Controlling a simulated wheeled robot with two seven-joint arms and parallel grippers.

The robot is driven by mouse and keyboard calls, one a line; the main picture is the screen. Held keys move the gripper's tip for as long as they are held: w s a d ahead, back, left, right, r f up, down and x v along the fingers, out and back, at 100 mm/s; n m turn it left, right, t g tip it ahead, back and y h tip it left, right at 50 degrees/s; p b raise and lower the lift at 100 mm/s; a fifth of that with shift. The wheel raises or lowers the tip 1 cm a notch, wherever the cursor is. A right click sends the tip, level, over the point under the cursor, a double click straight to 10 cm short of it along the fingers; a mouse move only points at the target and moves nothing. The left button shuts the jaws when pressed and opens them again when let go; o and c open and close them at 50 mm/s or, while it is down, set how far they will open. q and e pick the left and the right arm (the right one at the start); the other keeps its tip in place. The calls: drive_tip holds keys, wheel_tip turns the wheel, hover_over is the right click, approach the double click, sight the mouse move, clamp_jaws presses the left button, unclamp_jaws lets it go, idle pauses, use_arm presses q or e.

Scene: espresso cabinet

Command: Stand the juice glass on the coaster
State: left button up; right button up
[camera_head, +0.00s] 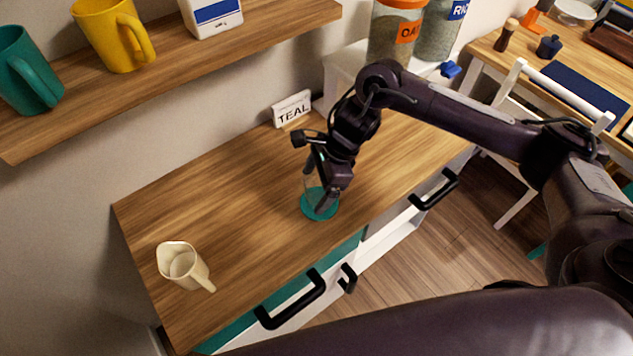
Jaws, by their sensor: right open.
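The juice glass (310,186) is clear and partly hidden by my right gripper. It appears upright over the round teal coaster (308,210), its lower end at the coaster; whether it rests fully on it is hard to tell. The coaster lies flat on the wooden cabinet top, near its front edge. My right gripper (320,192) points down at the glass, open, with its fingers around or close beside it. My left gripper is not in view.
A cream pitcher (182,264) stands at the front left of the cabinet top (230,215). A "TEAL" sign (292,108) stands at the back. Teal (28,75) and yellow (108,38) mugs sit on the shelf above. Black handles (292,302) jut from the front.

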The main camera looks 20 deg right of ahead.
drive_tip(key=shift+r, duration=0.1)
drive_tip(key=shift+r, duration=0.2)
drive_tip(key=v, duration=1.1)
drive_tip(key=shift+d+r, duration=0.2)
drive_tip(key=shift+r, duration=0.1)
drive_tip(key=shift+s+f, duration=0.1)
